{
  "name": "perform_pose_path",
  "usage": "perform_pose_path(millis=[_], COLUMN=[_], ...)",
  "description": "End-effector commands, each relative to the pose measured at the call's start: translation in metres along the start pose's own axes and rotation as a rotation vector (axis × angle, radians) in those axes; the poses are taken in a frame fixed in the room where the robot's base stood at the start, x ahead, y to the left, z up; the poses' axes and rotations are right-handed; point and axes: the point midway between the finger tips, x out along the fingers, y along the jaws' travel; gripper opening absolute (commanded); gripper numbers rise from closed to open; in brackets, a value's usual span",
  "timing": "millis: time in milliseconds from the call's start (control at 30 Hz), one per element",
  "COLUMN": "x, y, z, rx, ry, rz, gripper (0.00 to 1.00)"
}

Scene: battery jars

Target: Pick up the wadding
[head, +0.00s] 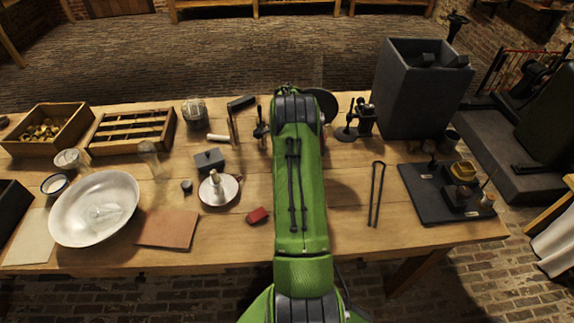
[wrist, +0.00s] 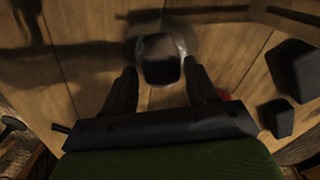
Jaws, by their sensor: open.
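I cannot pick out the wadding with certainty. In the wrist view a dark rounded thing (wrist: 160,58) with a pale, glassy-looking rim stands on the table just ahead of my fingertips. It is too dark to tell what it is or what it contains. My gripper (wrist: 159,70) is open, with one finger to each side of the near edge of this thing. Nothing is visibly held, and I cannot tell whether the fingers touch it. In the head view my green arm (head: 301,190) reaches away over the table and hides the gripper and what lies beneath it.
Two dark blocks (wrist: 292,72) stand right of my gripper in the wrist view. Tongs (head: 375,195) and a tall dark box (head: 405,95) are right.

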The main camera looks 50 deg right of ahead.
Motion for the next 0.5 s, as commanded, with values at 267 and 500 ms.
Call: perform_pose_path(millis=[267,500], x=[0.037,0.036], y=[-0.002,-0.002], z=[0.0,0.0], rx=[-0.001,-0.001], ry=[-0.001,-0.001], rz=[0.0,0.0], gripper=[0.57,0.38])
